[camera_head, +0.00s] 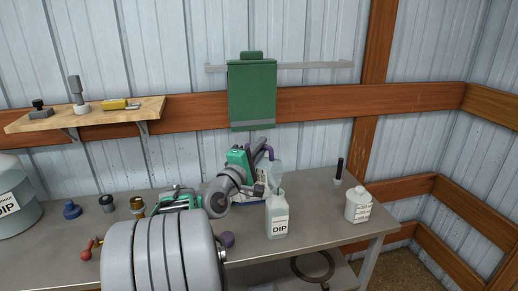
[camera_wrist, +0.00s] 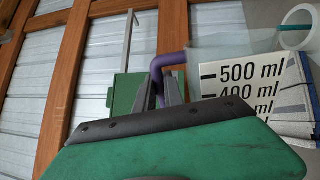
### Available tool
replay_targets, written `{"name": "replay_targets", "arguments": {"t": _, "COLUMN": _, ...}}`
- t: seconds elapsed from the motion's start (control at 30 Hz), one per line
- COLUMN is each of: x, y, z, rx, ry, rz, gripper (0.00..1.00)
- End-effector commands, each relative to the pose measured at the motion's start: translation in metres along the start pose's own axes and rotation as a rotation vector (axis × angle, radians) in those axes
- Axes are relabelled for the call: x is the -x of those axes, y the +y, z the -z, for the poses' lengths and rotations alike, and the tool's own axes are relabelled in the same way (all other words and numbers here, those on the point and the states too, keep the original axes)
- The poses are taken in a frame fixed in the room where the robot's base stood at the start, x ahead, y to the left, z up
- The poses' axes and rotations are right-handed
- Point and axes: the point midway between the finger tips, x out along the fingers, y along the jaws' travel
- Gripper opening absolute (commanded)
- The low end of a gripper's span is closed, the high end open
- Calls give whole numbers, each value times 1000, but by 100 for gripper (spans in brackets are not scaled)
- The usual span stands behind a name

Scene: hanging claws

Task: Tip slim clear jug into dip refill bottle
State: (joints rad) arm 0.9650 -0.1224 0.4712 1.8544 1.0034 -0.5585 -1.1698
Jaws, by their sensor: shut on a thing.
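The slim clear jug (camera_head: 275,173) is tilted above the dip refill bottle (camera_head: 277,218), its lower part close to the bottle's top. I cannot tell whether they touch or whether liquid flows. The bottle is pale, stands upright on the bench and has a white "DIP" label. My gripper (camera_head: 262,152) is shut on the jug's purple handle (camera_wrist: 168,65), which shows between the fingers in the wrist view. There the jug's clear wall (camera_wrist: 215,50) and black ml marks lie to the right, near a white ring-shaped opening that I cannot identify surely.
A white lidded tub (camera_head: 358,207) and a black upright rod (camera_head: 339,170) stand right of the bottle. A purple cap (camera_head: 227,239) lies to its left. A large DIP container (camera_head: 14,205) stands far left. A green board (camera_head: 252,92) hangs on the wall behind.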

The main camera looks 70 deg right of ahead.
Motion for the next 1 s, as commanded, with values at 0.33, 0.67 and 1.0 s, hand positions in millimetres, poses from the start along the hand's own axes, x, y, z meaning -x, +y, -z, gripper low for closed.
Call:
{"name": "replay_targets", "arguments": {"t": 0.33, "x": 1, "y": -4, "z": -7, "rx": -53, "ry": -10, "rz": -2, "gripper": 0}}
{"name": "replay_targets", "arguments": {"t": 0.67, "x": 1, "y": -5, "z": -8, "rx": -63, "ry": -11, "rz": -2, "gripper": 0}}
{"name": "replay_targets", "arguments": {"t": 1.0, "x": 2, "y": -10, "z": -17, "rx": -138, "ry": -22, "rz": -3, "gripper": 0}}
